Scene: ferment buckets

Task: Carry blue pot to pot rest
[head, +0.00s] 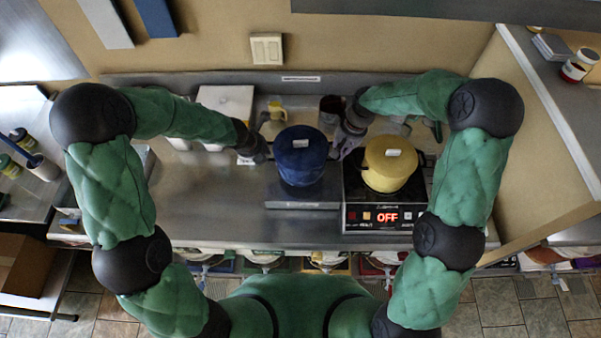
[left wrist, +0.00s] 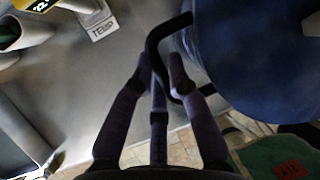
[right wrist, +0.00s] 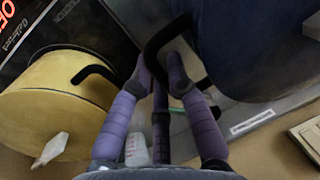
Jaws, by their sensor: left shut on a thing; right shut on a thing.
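The blue pot (head: 300,160) is upright over the back part of a low grey metal slab, which looks like the pot rest (head: 302,197). I cannot tell whether its base touches the slab. My left gripper (head: 265,157) is shut on its left handle; the black handle (left wrist: 152,50) sits between the fingers in the left wrist view. My right gripper (head: 338,152) is shut on the opposite handle (right wrist: 152,50), seen in the right wrist view. The pot hides much of the slab.
A yellow pot (head: 390,165) stands on a cooker (head: 375,217) reading OFF, close to the right of the blue pot. A yellow-topped bottle (head: 273,122) and a dark jar (head: 332,112) stand behind. The counter (head: 205,195) on the left is clear.

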